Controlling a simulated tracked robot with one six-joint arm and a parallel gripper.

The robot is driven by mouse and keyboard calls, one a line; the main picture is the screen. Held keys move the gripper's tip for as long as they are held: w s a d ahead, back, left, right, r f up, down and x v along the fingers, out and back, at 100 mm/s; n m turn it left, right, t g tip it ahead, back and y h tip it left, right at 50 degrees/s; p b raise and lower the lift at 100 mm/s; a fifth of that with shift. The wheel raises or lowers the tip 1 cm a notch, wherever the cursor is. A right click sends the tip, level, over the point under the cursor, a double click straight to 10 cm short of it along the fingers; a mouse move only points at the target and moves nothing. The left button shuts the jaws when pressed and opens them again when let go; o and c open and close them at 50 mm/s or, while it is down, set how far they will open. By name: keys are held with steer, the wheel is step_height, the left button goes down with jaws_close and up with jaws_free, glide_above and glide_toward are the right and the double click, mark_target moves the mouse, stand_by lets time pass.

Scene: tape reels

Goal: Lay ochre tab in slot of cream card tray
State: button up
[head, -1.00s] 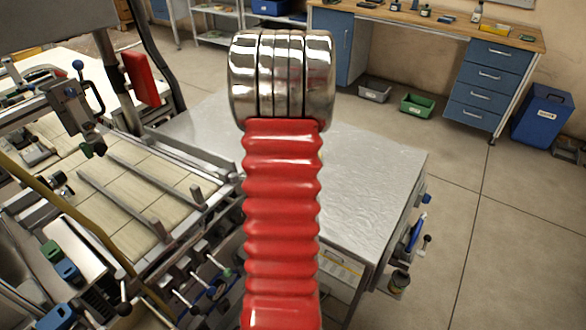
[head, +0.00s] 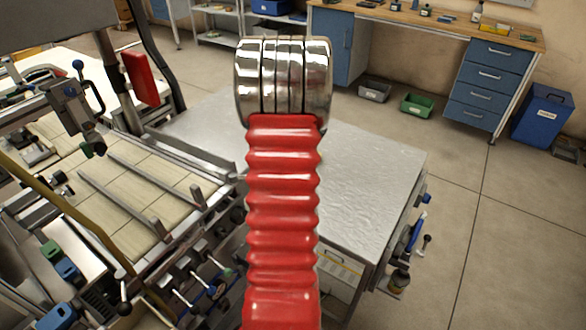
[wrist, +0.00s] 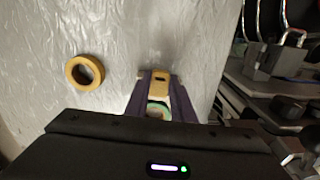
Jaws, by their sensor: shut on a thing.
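In the wrist view, my gripper (wrist: 160,80) has two purple fingers shut on the ochre tab (wrist: 160,90), a small flat piece with a dark slit near its far end. Below it in the picture, between the fingers, part of a round green and pale thing (wrist: 158,109) shows; most of it is hidden by the gripper body. I cannot make out a cream card tray in either view. In the head view, my red and chrome arm covers the middle, and the gripper and tab are hidden.
A yellow ring-shaped reel (wrist: 85,72) lies on the silvery worktop (wrist: 120,35), left of my gripper. The worktop also shows in the head view (head: 370,170), with bare room on its right side. Metal machine parts (wrist: 265,90) stand beyond the worktop's right edge in the wrist view.

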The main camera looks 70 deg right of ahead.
steer(key=shift+f, duration=0.35)
steer(key=o, duration=1)
steer(key=shift+c, duration=0.2)
step_height(320, 180, up, 13)
steer(key=shift+r, duration=0.15)
stand_by(0.3)
